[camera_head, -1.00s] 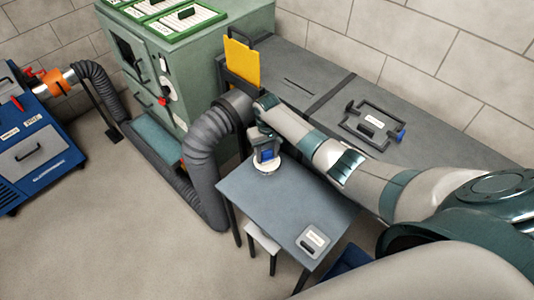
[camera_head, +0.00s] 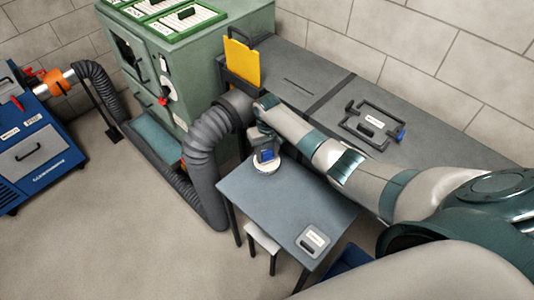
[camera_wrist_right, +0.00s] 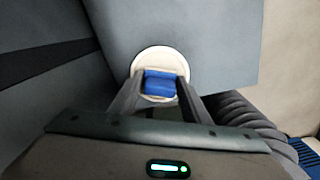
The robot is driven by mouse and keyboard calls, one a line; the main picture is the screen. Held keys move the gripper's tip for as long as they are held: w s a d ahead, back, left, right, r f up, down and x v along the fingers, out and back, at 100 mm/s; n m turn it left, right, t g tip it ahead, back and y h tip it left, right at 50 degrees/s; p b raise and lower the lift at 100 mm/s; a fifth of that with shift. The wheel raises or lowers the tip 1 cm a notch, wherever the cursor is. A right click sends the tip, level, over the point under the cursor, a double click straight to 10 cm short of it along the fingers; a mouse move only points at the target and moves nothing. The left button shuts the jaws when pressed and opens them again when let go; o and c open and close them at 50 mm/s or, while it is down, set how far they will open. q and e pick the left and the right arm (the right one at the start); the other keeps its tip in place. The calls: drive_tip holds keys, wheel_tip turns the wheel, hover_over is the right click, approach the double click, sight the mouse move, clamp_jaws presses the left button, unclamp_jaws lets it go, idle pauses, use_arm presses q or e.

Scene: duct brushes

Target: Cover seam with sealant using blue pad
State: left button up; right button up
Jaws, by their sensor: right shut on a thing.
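My right gripper (camera_head: 266,151) is shut on the blue pad (camera_wrist_right: 160,83) above a round white dish (camera_wrist_right: 160,56). The dish sits at the back-left end of the small grey table (camera_head: 285,205); in the head view the dish (camera_head: 264,170) is partly hidden by the gripper. The pad overlaps the dish from above; I cannot tell whether it touches what is in it. A dark band (camera_head: 327,93), possibly the seam, crosses the long grey duct (camera_head: 305,68) behind my right arm. My left gripper is out of view.
A yellow plate (camera_head: 242,63) stands upright at the duct's left end. A thick flexible hose (camera_head: 205,150) curves down left of the table. A handled frame (camera_head: 373,124) lies on the duct's right part. A small labelled plate (camera_head: 313,240) lies at the table's front.

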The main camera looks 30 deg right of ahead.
sight(267, 151)
drive_tip(key=shift+r+p, duration=2.35)
drive_tip(key=shift+p, duration=0.15)
drive_tip(key=shift+r, duration=1.1)
